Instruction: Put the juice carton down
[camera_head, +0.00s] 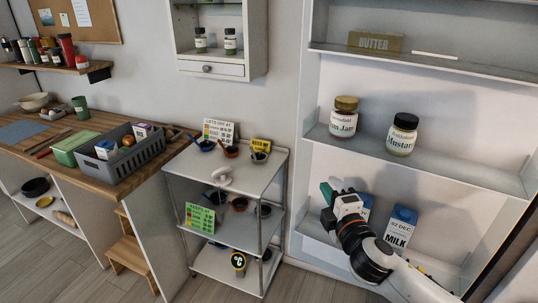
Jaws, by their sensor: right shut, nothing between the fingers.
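My right gripper (328,193) reaches in from the lower right, in front of the lower shelf of the white cabinet. Its fingers are shut, and a dark green piece shows at their tip. A blue and white milk carton (401,227) stands upright on that lower shelf, right of the gripper. A second blue-topped carton (366,205) stands behind the gripper and is partly hidden by it. I cannot read its label. No carton is clearly marked as juice. Small cartons (105,148) also sit in the grey basket. My left gripper is not in view.
The white cabinet (317,135) holds a jam jar (343,117), a mustard jar (402,135) and a butter box (375,42). A wheeled rack (252,181) with cups and signs stands left of it. The grey basket (147,164) stands on the wooden counter (98,121).

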